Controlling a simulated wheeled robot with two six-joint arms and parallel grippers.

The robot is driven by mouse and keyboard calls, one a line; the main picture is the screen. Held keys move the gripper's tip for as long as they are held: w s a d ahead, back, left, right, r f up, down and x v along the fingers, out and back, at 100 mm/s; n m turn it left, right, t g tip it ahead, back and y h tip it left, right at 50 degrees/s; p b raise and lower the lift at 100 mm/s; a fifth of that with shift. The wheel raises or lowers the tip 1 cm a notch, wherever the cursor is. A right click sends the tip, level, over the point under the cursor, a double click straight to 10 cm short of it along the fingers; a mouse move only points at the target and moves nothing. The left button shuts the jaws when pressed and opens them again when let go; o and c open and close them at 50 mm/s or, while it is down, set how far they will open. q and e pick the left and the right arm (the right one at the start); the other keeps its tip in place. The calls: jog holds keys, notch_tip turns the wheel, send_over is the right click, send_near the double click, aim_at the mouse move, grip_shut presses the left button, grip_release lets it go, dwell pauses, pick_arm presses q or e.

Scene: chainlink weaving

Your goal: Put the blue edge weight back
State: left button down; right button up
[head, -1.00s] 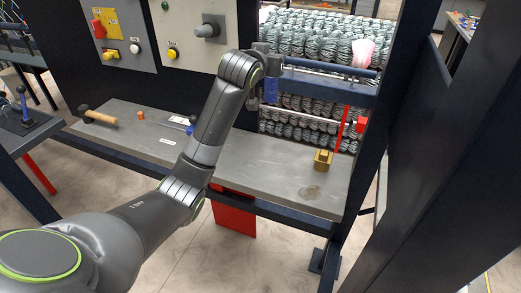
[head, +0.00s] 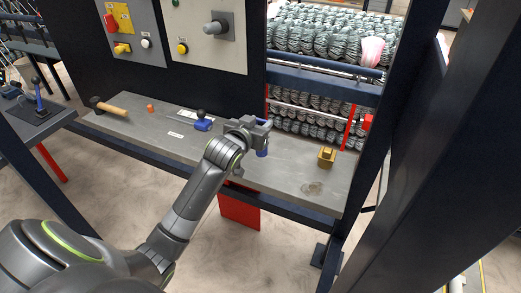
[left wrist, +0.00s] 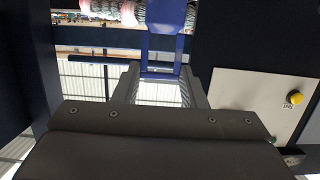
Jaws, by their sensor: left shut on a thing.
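The blue edge weight (head: 263,151) is in my left gripper (head: 260,128) in the head view, mostly hidden behind the jaws. It hangs over the grey bench, near the middle of its length; I cannot tell whether it touches the top. In the left wrist view a blue body with a frame-like lower part (left wrist: 163,45) shows between the jaws, which are shut on it. My right gripper is not in view.
On the grey bench (head: 290,180) lie a hammer (head: 112,109), an orange piece (head: 150,107), a blue tool with a black knob (head: 203,123) and a brass block (head: 326,156). Rolled wire mesh (head: 320,42) stands behind. A dark post (head: 375,130) rises at the right.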

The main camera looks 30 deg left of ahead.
pick_arm(q)
send_over(263, 154)
jog(key=a, duration=0.1)
notch_tip(263, 154, down, 6)
jog(key=shift+s+f+p, duration=0.15)
jog(key=shift+s+p, duration=0.1)
jog(key=shift+p, duration=0.15)
jog(key=shift+f, duration=0.1)
jog(key=shift+f, duration=0.1)
jog(key=c, duration=0.9)
grip_release()
